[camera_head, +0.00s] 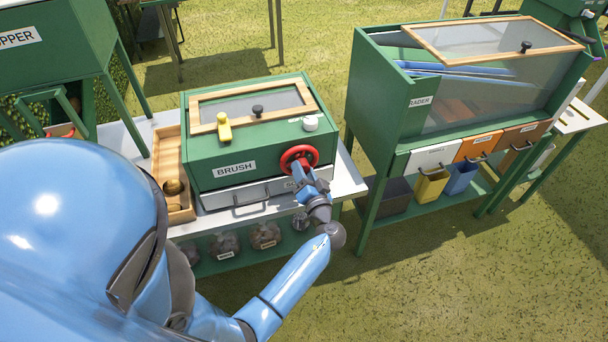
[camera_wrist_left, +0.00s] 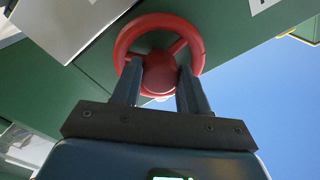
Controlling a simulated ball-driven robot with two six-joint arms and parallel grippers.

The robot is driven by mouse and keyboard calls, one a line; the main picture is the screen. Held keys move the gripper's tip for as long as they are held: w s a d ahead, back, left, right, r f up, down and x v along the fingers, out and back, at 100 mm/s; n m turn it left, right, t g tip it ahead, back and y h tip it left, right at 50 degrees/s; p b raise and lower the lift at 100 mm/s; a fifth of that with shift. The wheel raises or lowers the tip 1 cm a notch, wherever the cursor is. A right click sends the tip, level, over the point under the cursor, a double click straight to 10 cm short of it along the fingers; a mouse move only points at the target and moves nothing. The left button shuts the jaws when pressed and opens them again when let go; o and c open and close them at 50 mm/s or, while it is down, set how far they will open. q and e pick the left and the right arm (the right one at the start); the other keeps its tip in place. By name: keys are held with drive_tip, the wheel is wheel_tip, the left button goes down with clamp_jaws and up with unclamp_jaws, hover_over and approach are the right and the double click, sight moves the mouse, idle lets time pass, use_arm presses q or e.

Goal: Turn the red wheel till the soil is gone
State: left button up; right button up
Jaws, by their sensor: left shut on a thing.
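The red wheel (camera_head: 299,158) sits on the front of the green brush machine (camera_head: 197,153), near its right corner. My left gripper (camera_head: 301,170) reaches up to it from below. In the left wrist view the two fingers (camera_wrist_left: 158,88) are shut on the hub of the red wheel (camera_wrist_left: 195,40). The machine's lid (camera_head: 240,107) has a wooden frame and a clear pane. The pane is too dim to tell what lies inside, so I cannot see any soil. My right gripper does not show.
A wooden tray (camera_head: 166,148) with round brown things stands left of the machine. A drawer (camera_head: 231,196) sits under the BRUSH label. The grader (camera_head: 388,103) stands to the right, with a yellow bin (camera_head: 431,187) and a blue bin (camera_head: 460,178) below. Open grass (camera_head: 430,280) lies in front.

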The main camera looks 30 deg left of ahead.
use_arm(q)
drive_tip(key=shift+m+t+h+p, duration=0.35)
drive_tip(key=shift+m+p, duration=3.35)
drive_tip(key=shift+m, duration=7.5)
drive_tip(key=o, duration=1.1)
drive_tip(key=shift+r, duration=0.1)
drive_tip(key=shift+c, duration=0.2)
drive_tip(key=b+v, duration=0.1)
drive_tip(key=v, duration=0.9)
drive_tip(key=shift+s+d+b, duration=0.3)
